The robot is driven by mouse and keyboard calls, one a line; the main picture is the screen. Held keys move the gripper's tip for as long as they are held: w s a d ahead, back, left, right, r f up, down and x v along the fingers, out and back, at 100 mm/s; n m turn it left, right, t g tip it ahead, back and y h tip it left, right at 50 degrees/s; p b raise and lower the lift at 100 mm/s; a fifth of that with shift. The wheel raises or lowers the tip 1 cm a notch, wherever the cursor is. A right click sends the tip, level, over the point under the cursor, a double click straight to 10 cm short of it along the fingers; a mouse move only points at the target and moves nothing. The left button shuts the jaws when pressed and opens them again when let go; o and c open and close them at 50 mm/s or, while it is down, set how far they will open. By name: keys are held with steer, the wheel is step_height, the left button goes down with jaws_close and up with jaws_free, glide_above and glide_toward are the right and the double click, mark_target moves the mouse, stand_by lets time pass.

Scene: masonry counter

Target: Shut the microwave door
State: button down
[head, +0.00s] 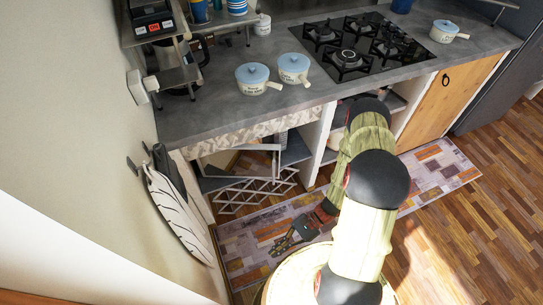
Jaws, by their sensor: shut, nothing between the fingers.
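I cannot make out the microwave for certain. In the open bay under the left end of the counter there is a light, thin-edged frame (262,148), which may be its door standing ajar; the inside is mostly hidden by the counter. My gripper (281,246) is low in front of that bay, over the patterned rug, pointing to the lower left. Its fingers are small and dark in this view; they look closed and empty. It is apart from the frame.
A grey counter (210,105) runs above, with two blue-lidded pots (252,76) (293,66) and a black gas hob (350,45). A white lattice rack (240,194) stands in the bay. Wooden floor at right is clear.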

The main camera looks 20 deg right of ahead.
steer(key=w+r+m+t+y, duration=0.1)
steer(key=w+m+t, duration=0.65)
steer(key=m, duration=0.25)
steer(key=m+t+h+b, duration=0.2)
steer(key=m+t+h, duration=0.85)
steer(key=m, duration=1.35)
glide_toward(263, 149)
steer(key=a+f+t+y, duration=0.1)
steer(key=a+f+y, duration=0.1)
steer(key=shift+w+d+r+b, duration=0.1)
steer(key=shift+w+d+b, duration=0.1)
steer(key=shift+w, duration=0.55)
steer(key=shift+w+d+r+b, duration=0.1)
steer(key=shift+w+d+b, duration=0.15)
steer(key=shift+w, duration=0.45)
steer(key=shift+w+d+r+b, duration=0.1)
steer(key=shift+w+d+b, duration=0.1)
steer(key=shift+w, duration=0.55)
